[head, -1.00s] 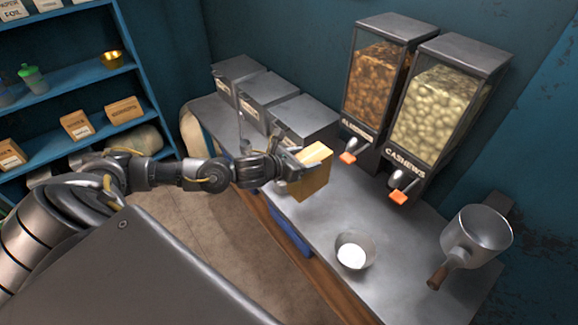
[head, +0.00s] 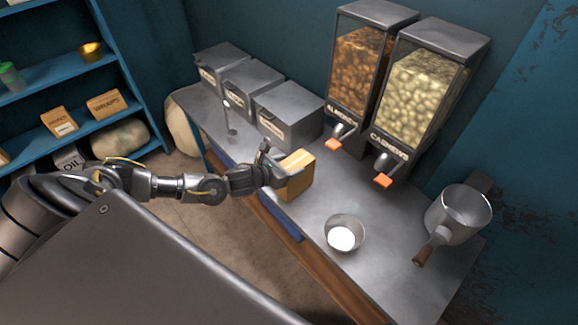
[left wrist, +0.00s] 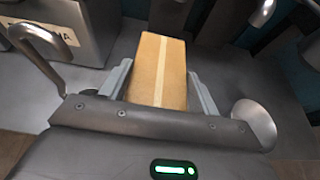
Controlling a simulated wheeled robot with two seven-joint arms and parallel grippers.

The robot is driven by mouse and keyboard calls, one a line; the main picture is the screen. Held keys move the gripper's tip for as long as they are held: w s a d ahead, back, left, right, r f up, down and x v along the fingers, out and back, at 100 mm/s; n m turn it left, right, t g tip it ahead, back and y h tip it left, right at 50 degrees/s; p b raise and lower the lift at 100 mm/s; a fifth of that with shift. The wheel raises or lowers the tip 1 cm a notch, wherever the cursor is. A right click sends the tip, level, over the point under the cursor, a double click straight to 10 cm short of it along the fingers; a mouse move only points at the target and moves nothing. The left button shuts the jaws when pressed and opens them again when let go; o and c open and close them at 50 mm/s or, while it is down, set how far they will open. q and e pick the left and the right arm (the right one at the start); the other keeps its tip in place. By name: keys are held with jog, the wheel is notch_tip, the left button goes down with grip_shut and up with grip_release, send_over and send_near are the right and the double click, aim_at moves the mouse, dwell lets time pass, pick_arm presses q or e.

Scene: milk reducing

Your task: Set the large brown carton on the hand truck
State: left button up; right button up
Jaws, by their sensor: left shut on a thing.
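A tan-brown carton (head: 298,174) with a pale tape strip is held by my left gripper (head: 280,172) over the front part of the metal counter. In the left wrist view the carton (left wrist: 158,68) lies between the two grey fingers of the left gripper (left wrist: 160,80). The near end of the carton is hidden behind the gripper body. I cannot tell whether the carton touches the counter. My right gripper is not in view. No hand truck shows in either view.
The metal counter (head: 320,205) carries several grey bins (head: 290,112), two nut dispensers (head: 425,85), a bowl with white contents (head: 344,233) and a pot (head: 460,215). Blue shelves (head: 75,95) stand at the left. Brown floor (head: 190,215) lies between shelves and counter.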

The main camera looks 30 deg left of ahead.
pick_arm(q)
jog(key=shift+w+f, duration=0.1)
jog(key=shift+f, duration=0.45)
jog(key=shift+f, duration=0.2)
jog(key=o, duration=1.6)
jog(key=shift+o, duration=0.5)
jog(key=shift+r, duration=0.1)
